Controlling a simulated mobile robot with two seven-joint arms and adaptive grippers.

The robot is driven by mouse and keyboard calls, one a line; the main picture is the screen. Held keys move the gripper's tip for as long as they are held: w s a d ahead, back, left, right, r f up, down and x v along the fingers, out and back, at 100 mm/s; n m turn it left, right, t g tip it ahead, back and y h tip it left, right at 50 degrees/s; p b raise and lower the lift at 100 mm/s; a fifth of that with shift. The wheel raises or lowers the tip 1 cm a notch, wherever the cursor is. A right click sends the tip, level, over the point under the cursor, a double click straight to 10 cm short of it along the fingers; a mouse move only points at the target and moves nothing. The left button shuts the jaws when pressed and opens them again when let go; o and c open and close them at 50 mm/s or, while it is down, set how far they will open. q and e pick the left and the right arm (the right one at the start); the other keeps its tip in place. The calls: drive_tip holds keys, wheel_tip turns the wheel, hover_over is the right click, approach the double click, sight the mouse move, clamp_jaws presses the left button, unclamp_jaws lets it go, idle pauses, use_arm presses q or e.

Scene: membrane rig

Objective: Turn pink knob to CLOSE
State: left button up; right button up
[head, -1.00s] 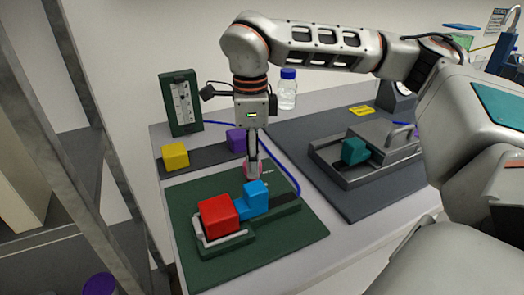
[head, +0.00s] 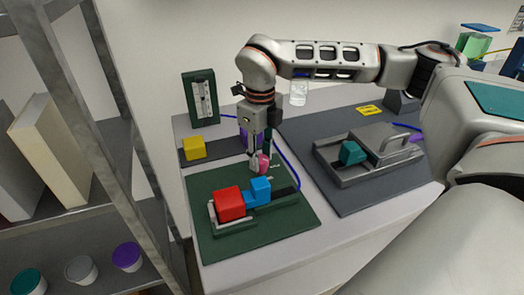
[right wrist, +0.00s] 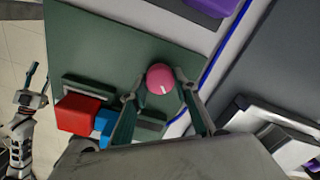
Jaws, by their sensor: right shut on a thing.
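The pink knob (head: 263,161) stands on the green board (head: 300,226), behind the blue block (head: 260,188). My right gripper (head: 259,163) points down and is shut on the pink knob. In the right wrist view the knob (right wrist: 160,77) lies between the two fingertips (right wrist: 157,88), and a short white mark shows on its lower part. Lettering by the knob is too small to read. Part of my left arm with its gripper (right wrist: 28,98) shows at the left edge of the right wrist view; its jaws are unclear.
A red block (head: 230,203) sits beside the blue block. A yellow block (head: 194,148) and a green gauge panel (head: 201,99) stand behind. A blue tube (head: 288,160) curves past the knob's right. A grey device with a teal block (head: 352,153) is at right.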

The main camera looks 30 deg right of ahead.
drive_tip(key=m+p, duration=0.1)
drive_tip(key=m, duration=0.4)
drive_tip(key=shift+s+f+m, duration=0.1)
drive_tip(key=shift+f+m, duration=0.05)
drive_tip(key=shift+m, duration=0.15)
drive_tip(key=m, duration=0.2)
drive_tip(key=shift+m, duration=0.4)
use_arm(q)
drive_tip(key=shift+w+r, duration=0.25)
drive_tip(key=shift+r, duration=0.8)
use_arm(e)
drive_tip(key=shift+m, duration=0.4)
drive_tip(key=o, duration=1.1)
drive_tip(key=shift+r, duration=0.6)
wheel_tip(320, 180, up, 11)
